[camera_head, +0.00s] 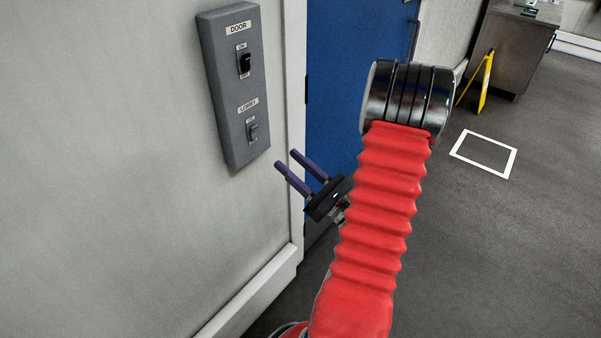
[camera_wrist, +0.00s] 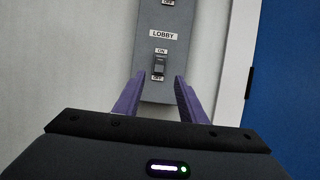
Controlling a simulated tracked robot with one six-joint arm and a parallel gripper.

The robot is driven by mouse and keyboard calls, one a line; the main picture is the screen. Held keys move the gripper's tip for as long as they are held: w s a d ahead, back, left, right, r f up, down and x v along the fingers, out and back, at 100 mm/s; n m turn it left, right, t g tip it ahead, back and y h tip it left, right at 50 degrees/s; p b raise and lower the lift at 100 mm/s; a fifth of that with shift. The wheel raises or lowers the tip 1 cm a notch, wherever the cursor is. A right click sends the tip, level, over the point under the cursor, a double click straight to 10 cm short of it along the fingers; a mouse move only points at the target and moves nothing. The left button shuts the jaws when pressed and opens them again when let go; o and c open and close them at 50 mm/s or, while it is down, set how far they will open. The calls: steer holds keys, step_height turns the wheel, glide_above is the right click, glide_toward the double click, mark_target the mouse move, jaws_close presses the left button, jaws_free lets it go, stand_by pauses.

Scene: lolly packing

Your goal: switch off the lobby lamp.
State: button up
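The LOBBY switch (camera_head: 253,132) is a small grey rocker on the lower part of a grey wall panel (camera_head: 222,92). In the wrist view the LOBBY switch (camera_wrist: 159,66) sits between an ON label above and an OFF label below, and I cannot tell clearly which way it is set. My gripper (camera_head: 286,160) has two purple fingers, spread apart and empty, below and right of the panel in the head view. In the wrist view my gripper (camera_wrist: 159,80) points at the panel with the switch centred between its fingers, apart from it. The lamp itself is not in view.
A black DOOR switch (camera_head: 244,62) is above on the same panel. A blue door (camera_head: 335,60) with a white frame (camera_head: 294,100) stands just right. A yellow floor sign (camera_head: 485,82), a steel cabinet (camera_head: 510,50) and a white floor square (camera_head: 484,153) are farther right.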

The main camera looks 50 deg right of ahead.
steer(key=shift+v, duration=1.45)
steer(key=shift+f, duration=0.1)
